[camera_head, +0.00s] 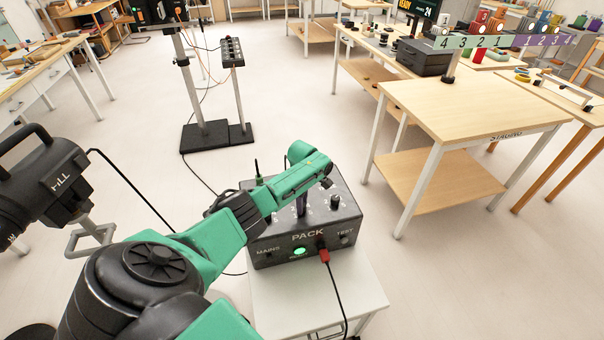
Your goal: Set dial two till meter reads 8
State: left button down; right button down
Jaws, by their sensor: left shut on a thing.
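A black box marked PACK (308,236) sits on a small white stand and has several dials on its top. My left arm reaches over it from the left. My left gripper (301,207) points down at the middle of the box top and is shut, apparently on the middle dial, which it mostly hides. A right-hand dial (335,202) stands clear beside a small number. The arm covers part of the left side of the top. A green lamp (299,251) is lit on the front. I cannot make out a meter reading. My right gripper is not in view.
A red plug (322,254) with a black cable is in the box front. A black lamp-like unit (45,185) stands at the left. A wooden table (470,105) stands at the right. A dark screen at the top right shows READY. Open floor lies behind the box.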

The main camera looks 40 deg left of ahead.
pick_arm(q)
jog(key=m, duration=0.4)
jog(key=shift+r+m+p, duration=0.1)
jog(key=shift+m+p, duration=0.2)
jog(key=m, duration=0.5)
jog(key=shift+m, duration=0.3)
jog(key=m, duration=0.9)
jog(key=shift+m, duration=0.3)
jog(key=c, duration=0.5)
grip_release()
jog(key=shift+s, duration=0.15)
